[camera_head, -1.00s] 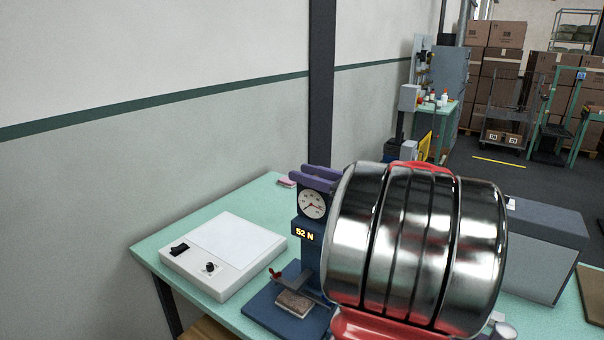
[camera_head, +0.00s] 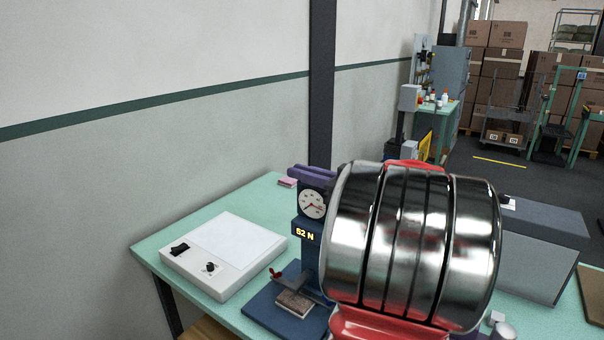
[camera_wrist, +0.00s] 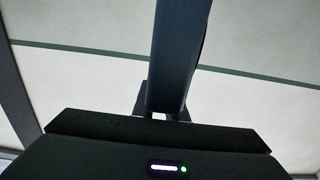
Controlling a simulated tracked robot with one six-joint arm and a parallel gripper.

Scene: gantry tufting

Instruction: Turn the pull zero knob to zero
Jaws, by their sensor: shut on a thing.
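The blue pull tester (camera_head: 308,258) stands on the green table. It has a round white dial (camera_head: 313,204) with a red needle and a lit display (camera_head: 306,234) reading about 52 N; its first digit is blurred. I cannot make out the pull zero knob in either view; my silver and red arm covers the tester's right side. My gripper (camera_wrist: 165,112) shows as dark parts at the centre of the wrist view, above its black housing. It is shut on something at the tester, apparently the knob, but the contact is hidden. It does not show in the head view.
A white box (camera_head: 222,255) with a black switch and a small knob sits left of the tester. A grey case (camera_head: 540,250) stands to the right, behind my arm. A small pink block (camera_head: 287,182) lies near the table's back edge. The wall is close behind.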

